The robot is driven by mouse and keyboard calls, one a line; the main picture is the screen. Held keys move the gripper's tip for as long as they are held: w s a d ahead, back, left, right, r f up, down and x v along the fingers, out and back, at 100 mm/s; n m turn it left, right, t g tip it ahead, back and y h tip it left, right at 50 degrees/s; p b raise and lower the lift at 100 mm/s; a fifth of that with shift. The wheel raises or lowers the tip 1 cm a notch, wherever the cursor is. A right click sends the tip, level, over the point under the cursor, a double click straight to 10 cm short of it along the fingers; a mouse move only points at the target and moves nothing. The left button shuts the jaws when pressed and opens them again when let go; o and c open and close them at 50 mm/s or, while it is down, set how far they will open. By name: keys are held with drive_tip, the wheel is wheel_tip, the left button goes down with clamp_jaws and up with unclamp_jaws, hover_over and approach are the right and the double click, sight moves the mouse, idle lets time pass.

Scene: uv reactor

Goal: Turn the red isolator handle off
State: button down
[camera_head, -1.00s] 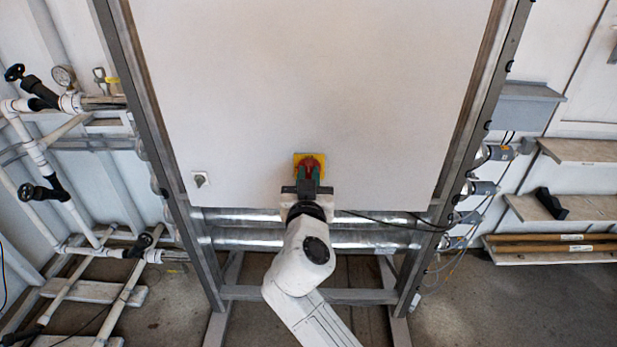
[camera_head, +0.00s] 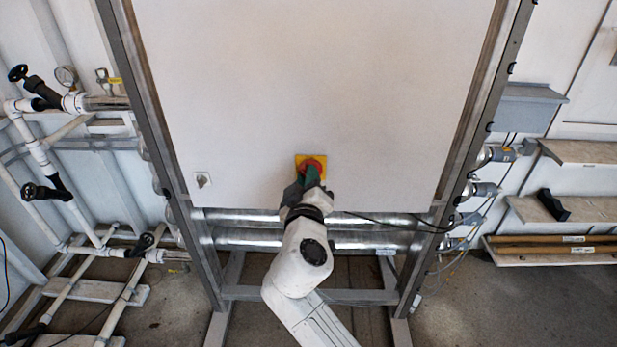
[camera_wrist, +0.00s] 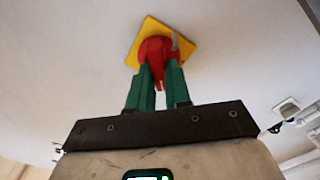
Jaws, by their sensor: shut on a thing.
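The red isolator handle (camera_head: 314,164) sits on a yellow square plate (camera_head: 303,160) low on the white cabinet front. In the wrist view the red handle (camera_wrist: 158,52) shows between the green fingers, with the yellow plate (camera_wrist: 133,58) behind it. My gripper (camera_head: 308,179) reaches up to the handle from below and is rolled relative to the cabinet. In the wrist view my gripper (camera_wrist: 160,75) has its two green fingers closed on either side of the handle's grip. The fingers hide part of the handle. A small grey part stands at the plate's right side there.
The white cabinet front (camera_head: 310,80) is flat and mostly bare. A small key switch (camera_head: 203,180) is at its lower left. Shiny horizontal tubes (camera_head: 350,239) run below it. Pipes with black valves (camera_head: 45,190) stand at left, and shelves (camera_head: 565,209) at right.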

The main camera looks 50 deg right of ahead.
drive_tip(key=shift+w+a+f+n+p, duration=0.1)
drive_tip(key=shift+n+p, duration=0.5)
drive_tip(key=shift+n, duration=1)
drive_tip(key=shift+f+n+p, duration=0.15)
drive_tip(key=shift+n+p, duration=0.45)
drive_tip(key=shift+n, duration=1)
drive_tip(key=shift+w+a+f+n+p, duration=0.1)
drive_tip(key=shift+n+p, duration=0.5)
drive_tip(key=shift+n, duration=1)
drive_tip(key=c, duration=1.1)
unclamp_jaws()
drive_tip(key=shift+o, duration=0.2)
drive_tip(key=shift+s, duration=0.1)
drive_tip(key=shift+d+f, duration=0.1)
drive_tip(key=shift+f, duration=0.05)
